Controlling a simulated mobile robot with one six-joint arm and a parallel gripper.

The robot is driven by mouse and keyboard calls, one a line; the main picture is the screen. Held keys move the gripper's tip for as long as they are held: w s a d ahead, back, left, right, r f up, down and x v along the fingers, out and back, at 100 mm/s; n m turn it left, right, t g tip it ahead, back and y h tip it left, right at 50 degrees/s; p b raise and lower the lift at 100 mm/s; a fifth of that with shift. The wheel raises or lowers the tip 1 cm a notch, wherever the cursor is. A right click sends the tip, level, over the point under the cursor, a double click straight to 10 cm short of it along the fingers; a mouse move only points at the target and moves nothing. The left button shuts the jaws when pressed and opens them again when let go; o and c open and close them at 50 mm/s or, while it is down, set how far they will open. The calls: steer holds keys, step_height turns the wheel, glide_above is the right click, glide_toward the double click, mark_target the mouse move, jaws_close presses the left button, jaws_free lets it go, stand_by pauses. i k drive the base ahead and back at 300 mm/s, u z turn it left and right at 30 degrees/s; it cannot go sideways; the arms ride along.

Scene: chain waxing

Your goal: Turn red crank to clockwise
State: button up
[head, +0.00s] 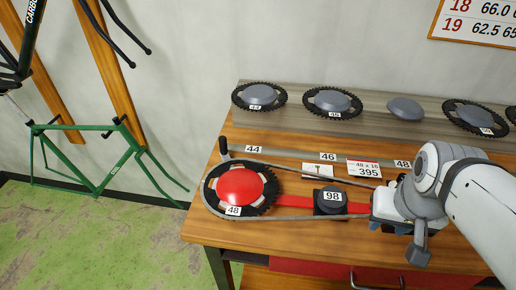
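The red crank is a round red dome (240,187) on a black toothed chainring (212,199) labelled 48, at the left of the wooden bench. A short dark upright handle (223,147) stands at its upper left. A chain (290,167) loops around the chainring and runs right. A red bar (290,202) runs right from the chainring to a black block (330,202) labelled 98.
Spare chainrings with grey centres, such as one labelled 44 (258,95), sit on the back shelf. A card reading 395 (365,169) lies behind the chain. The wooden bench (285,240) is clear in front of it. A green bike frame (100,165) stands at the left wall.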

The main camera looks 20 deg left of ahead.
mark_target(240, 186)
steer(key=u, duration=0.95)
steer(key=k, duration=0.65)
steer(key=u, duration=0.3)
steer(key=i, duration=0.45)
